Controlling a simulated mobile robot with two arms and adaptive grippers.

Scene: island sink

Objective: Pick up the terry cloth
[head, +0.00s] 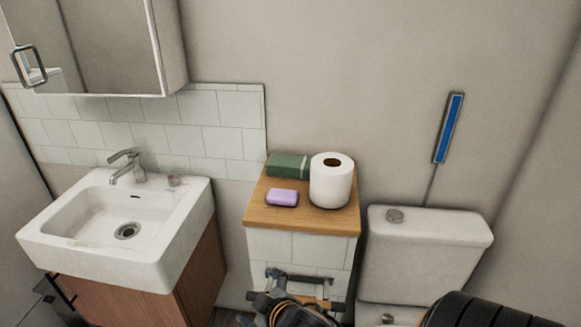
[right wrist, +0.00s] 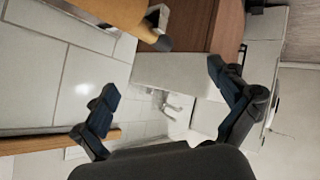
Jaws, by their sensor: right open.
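No piece is plainly recognisable as the terry cloth. A green folded block (head: 288,166) lies at the back of the wooden ledge; I cannot tell whether it is cloth. An orange-yellow piece with a grey end (right wrist: 105,16) shows beside the white tiles in the right wrist view, cut off by the top edge; its material is unclear. My right gripper (head: 292,280) is in front of the tiled box below the ledge. In the right wrist view (right wrist: 164,84) its fingers are spread, with nothing between them. My left gripper is not in view.
The wooden ledge (head: 260,216) also holds a purple soap (head: 282,197) and a toilet roll (head: 331,180). A sink (head: 70,252) stands left, a toilet cistern (head: 428,240) right. A blue-handled tool (head: 448,128) is by the wall.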

